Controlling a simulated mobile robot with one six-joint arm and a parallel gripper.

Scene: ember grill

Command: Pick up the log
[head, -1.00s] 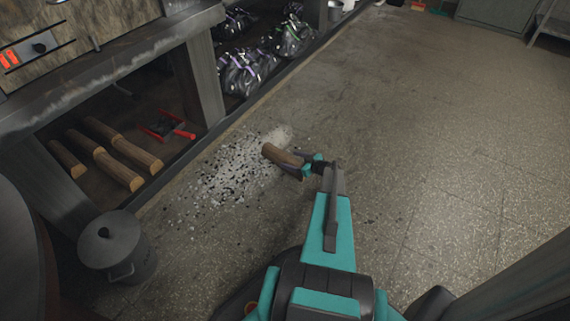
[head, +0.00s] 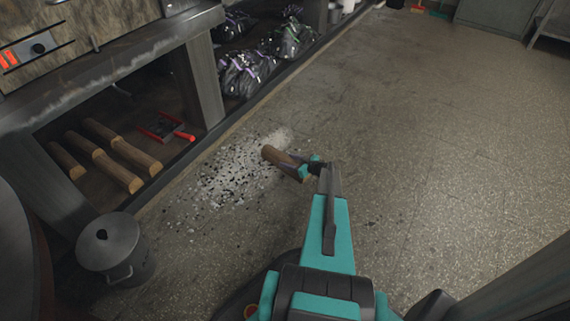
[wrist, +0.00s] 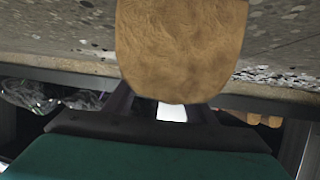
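The brown log (head: 280,157) is at the tip of my arm, over or on the ash-strewn floor; I cannot tell if it touches the floor. My gripper (head: 303,170) is at the log's right end and appears shut on it. In the wrist view the log's pale cut end (wrist: 180,45) fills the upper middle, close to the camera. The gripper fingers (wrist: 168,108) run up to it on both sides, and the log hides their tips.
Black bags (head: 245,75) sit on the low ledge behind. A lidded metal bin (head: 115,248) stands at lower left. The floor (head: 430,150) to the right is clear.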

